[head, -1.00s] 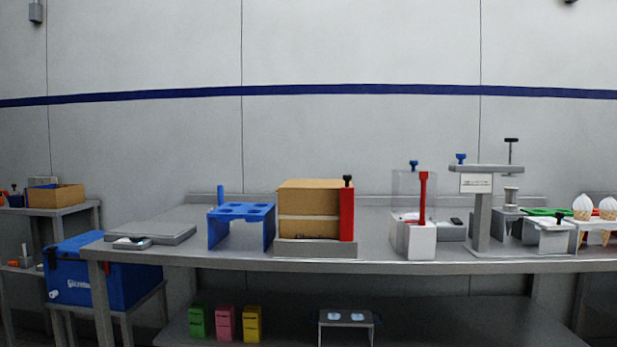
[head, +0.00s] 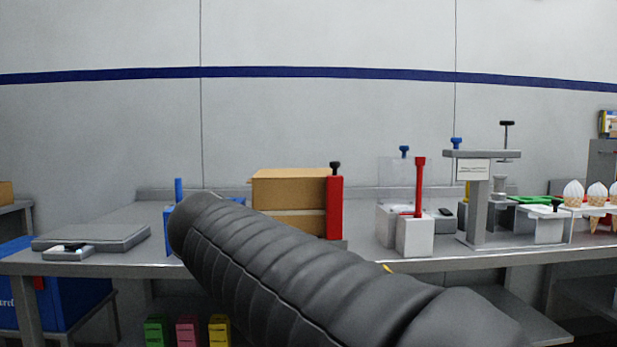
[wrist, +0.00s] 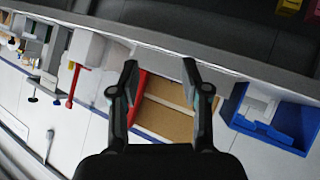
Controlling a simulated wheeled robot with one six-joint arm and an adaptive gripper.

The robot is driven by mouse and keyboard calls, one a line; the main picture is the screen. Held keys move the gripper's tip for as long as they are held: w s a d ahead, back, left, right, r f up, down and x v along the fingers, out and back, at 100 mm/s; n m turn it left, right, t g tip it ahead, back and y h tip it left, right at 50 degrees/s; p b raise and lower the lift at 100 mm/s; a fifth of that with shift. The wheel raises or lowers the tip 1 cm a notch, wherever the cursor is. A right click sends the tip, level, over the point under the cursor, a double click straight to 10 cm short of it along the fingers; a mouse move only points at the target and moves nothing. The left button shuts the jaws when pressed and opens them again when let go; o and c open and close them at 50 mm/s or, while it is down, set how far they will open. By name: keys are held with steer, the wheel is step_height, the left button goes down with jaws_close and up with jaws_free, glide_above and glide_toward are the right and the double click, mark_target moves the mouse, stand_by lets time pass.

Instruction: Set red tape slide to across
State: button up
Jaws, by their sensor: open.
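The red tape slide (head: 335,207) is an upright red bar with a black knob (head: 335,165) on top. It stands at the right side of a cardboard box (head: 290,190) on the bench. In the wrist view, which is turned nearly upside down, the red slide (wrist: 138,84) shows beside the left finger, partly hidden by it. The box (wrist: 165,118) lies between and beyond the fingers. My gripper (wrist: 160,68) is open and empty, apart from the slide. In the head view my dark arm hides the box's base, and the gripper is not visible.
A blue holder (wrist: 275,120) stands left of the box in the head view. A white block with a red lever (head: 419,185) and a grey press stand (head: 479,205) are to the right. A flat grey plate (head: 92,237) lies at the bench's left.

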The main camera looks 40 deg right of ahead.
steer(key=w+d+r+m+g+h+b, duration=0.1)
steer(key=w+d+r+m+h, duration=0.2)
steer(key=r, duration=0.5)
steer(key=w+d+r+m+h, duration=0.1)
steer(key=w+r+m+h, duration=0.3)
steer(key=r, duration=0.5)
steer(key=shift+m+h, duration=0.3)
steer(key=shift+m, duration=0.2)
steer(key=x, duration=0.4)
steer(key=p+x, duration=0.1)
steer(key=x, duration=0.3)
steer(key=s+p+x, duration=0.1)
steer(key=x, duration=0.4)
steer(key=shift+s+d+f, duration=0.1)
steer(key=shift+s+f, duration=0.05)
steer(key=shift+f, duration=0.1)
jaws_close()
